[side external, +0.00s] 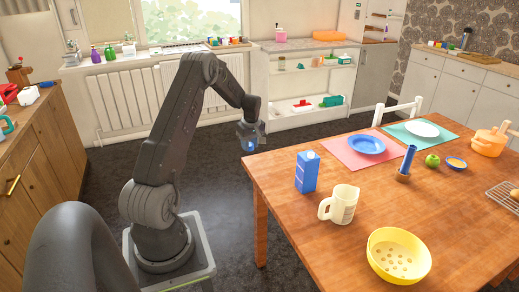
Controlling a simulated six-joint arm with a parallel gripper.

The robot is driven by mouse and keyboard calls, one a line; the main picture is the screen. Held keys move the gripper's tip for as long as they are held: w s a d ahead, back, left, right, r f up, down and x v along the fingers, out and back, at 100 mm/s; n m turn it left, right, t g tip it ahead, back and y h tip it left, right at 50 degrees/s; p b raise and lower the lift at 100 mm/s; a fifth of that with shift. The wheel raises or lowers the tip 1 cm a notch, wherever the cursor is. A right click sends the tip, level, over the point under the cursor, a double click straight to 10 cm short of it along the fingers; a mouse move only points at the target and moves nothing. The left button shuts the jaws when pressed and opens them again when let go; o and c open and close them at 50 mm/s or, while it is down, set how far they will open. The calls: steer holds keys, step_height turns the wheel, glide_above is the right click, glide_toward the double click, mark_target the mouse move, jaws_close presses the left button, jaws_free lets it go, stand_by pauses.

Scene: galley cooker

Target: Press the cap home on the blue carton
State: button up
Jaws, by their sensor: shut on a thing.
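The blue carton (307,172) stands upright near the left edge of the wooden table. Its top is pale, with a small light spot at the spout; the detail is too small to make out. My gripper (249,139) is in the air left of the carton and higher than its top, just off the table's edge. The gripper and the carton are well apart.
A cream measuring jug (340,205) stands close to the carton's right front. A yellow colander (398,256) is at the table's front. A blue plate (367,145) on a pink mat and a blue upright object (407,160) lie beyond. Free tabletop surrounds the carton's left side.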

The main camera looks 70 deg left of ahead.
steer(key=w+d+r, duration=0.7)
steer(key=w+d, duration=0.2)
steer(key=w, duration=0.1)
step_height(320, 180, up, 6)
steer(key=f, duration=0.1)
glide_above(311, 153)
steer(key=shift+d+r, duration=0.2)
steer(key=shift+r, duration=0.05)
steer(key=shift+f, duration=3.15)
steer(key=shift+f, duration=0.15)
steer(key=o, duration=1)
steer(key=shift+c, duration=0.2)
steer(key=shift+o, duration=0.4)
steer(key=o, duration=0.4)
